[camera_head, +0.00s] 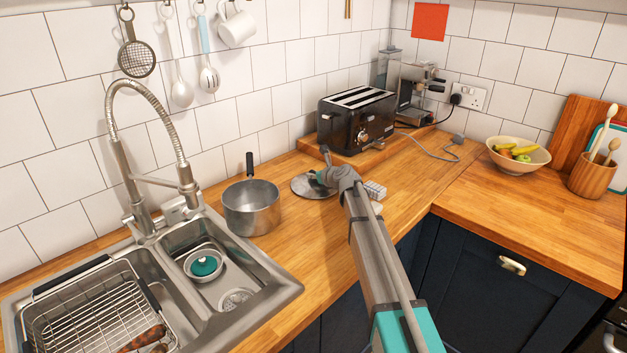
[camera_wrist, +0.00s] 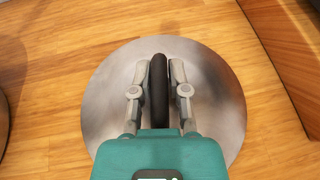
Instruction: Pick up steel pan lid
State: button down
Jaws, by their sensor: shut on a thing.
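The steel pan lid (camera_head: 304,187) is a round grey disc at the worktop in the head view, between the saucepan and the toaster. In the wrist view the lid (camera_wrist: 210,110) fills the middle, with a dark upright handle (camera_wrist: 158,90) across its centre. My gripper (camera_wrist: 160,72) has one finger on each side of the handle and is shut on it. In the head view my gripper (camera_head: 324,178) reaches over the lid's right part and hides some of it. I cannot tell whether the lid touches the worktop.
A steel saucepan (camera_head: 251,207) stands left of the lid, beside the sink (camera_head: 275,290). A black toaster (camera_head: 356,122) stands on a wooden board behind the lid. A fruit bowl (camera_head: 518,157) is at the right. Worktop (camera_head: 395,195) right of my arm is mostly clear.

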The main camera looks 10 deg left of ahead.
aim_at(314, 171)
jog(key=shift+r, duration=0.15)
notch_tip(314, 171, up, 3)
jog(key=p, duration=0.3)
jog(key=s+d+r+p, duration=0.6)
jog(key=s+r+p, duration=0.3)
jog(key=s, duration=0.3)
jog(key=shift+s+d+r+p, duration=0.25)
jog(key=shift+r+p, duration=0.1)
jog(key=shift+p, duration=0.1)
jog(key=shift+a, duration=0.1)
